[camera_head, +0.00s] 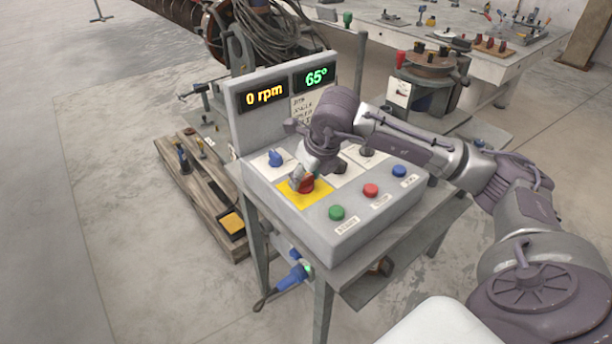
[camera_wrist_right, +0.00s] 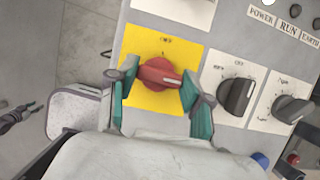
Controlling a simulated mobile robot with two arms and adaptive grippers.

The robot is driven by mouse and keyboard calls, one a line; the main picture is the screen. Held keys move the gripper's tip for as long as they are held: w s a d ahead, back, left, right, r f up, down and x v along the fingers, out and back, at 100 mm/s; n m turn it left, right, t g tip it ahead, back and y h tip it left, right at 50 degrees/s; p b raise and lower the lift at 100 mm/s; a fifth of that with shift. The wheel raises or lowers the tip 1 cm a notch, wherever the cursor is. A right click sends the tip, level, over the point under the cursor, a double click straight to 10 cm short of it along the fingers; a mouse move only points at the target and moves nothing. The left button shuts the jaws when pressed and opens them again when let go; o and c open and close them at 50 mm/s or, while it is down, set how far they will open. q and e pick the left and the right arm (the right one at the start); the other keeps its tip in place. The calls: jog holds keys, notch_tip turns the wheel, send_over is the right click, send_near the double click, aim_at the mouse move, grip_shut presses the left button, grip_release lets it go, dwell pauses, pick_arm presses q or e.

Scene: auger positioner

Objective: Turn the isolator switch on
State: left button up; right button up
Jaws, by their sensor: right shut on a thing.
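The isolator switch is a red rotary knob (camera_head: 305,184) on a yellow plate (camera_head: 291,193) on the grey control box. In the right wrist view the red knob (camera_wrist_right: 160,73) sits in the middle of its yellow plate (camera_wrist_right: 190,45), its handle lying roughly crosswise in the picture, near an "OFF" style label above it. My right gripper (camera_head: 308,177) is at the knob from above. In the right wrist view its teal-padded fingers (camera_wrist_right: 157,88) stand on both sides of the knob's handle, shut on it. My left gripper is not in view.
The control box (camera_head: 335,212) also carries a blue knob (camera_head: 275,158), black knobs (camera_wrist_right: 237,95), and green (camera_head: 337,212), red (camera_head: 371,190) and blue (camera_head: 399,171) buttons close by. Its display panel (camera_head: 283,90) reads 0 rpm and 65°. A wooden pallet (camera_head: 190,185) lies to the left.

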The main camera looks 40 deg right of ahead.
jog(key=shift+r, duration=0.1)
jog(key=o, duration=1.2)
jog(key=shift+c, duration=0.2)
jog(key=v, duration=1.2)
